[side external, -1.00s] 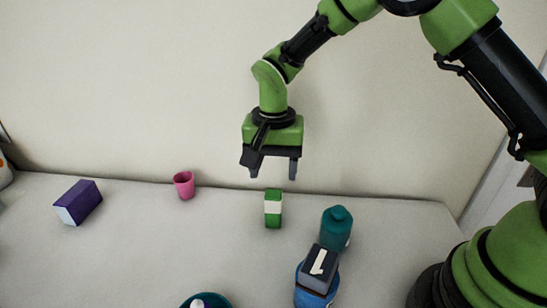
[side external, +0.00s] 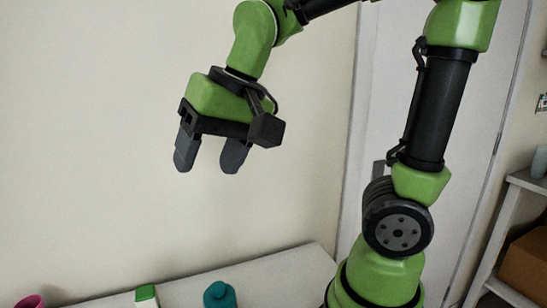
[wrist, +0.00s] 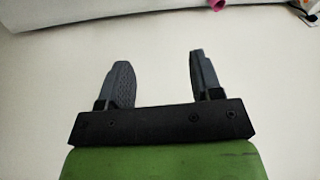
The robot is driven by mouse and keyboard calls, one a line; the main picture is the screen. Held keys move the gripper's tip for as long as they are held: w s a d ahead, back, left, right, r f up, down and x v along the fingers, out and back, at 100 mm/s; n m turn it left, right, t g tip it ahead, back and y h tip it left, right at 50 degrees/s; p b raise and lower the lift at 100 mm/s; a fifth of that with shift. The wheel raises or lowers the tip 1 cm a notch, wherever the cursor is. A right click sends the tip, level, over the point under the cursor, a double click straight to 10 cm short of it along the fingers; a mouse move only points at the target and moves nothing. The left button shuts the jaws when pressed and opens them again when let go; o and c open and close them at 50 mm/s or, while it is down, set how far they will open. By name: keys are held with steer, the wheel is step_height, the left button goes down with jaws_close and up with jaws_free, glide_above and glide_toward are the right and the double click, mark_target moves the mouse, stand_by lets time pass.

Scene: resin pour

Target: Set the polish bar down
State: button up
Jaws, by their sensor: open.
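My gripper (side external: 208,166) is open and empty, high above the table in front of the wall. In the wrist view its two fingers (wrist: 158,62) stand apart with nothing between them. A green block with a white part (side external: 146,293), which looks like the polish bar, stands on the table at the bottom edge of the side view. It is below and left of my gripper, well apart from it, and its lower part is cut off. I do not see it in the wrist view.
A teal bottle (side external: 219,295) stands right of the green block, and a pink cup (side external: 29,301) is at the bottom left, both partly cut off. A pink thing also shows at the wrist view's top edge (wrist: 217,4). A shelf (side external: 527,181) is at the far right.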

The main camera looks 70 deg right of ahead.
steer(key=s+d+n+t, duration=0.1)
steer(key=s+t, duration=0.1)
steer(key=s, duration=0.6)
steer(key=shift+s+r+n+t, duration=0.2)
steer(key=shift+s+n+t, duration=0.05)
steer(key=shift+n+t, duration=0.15)
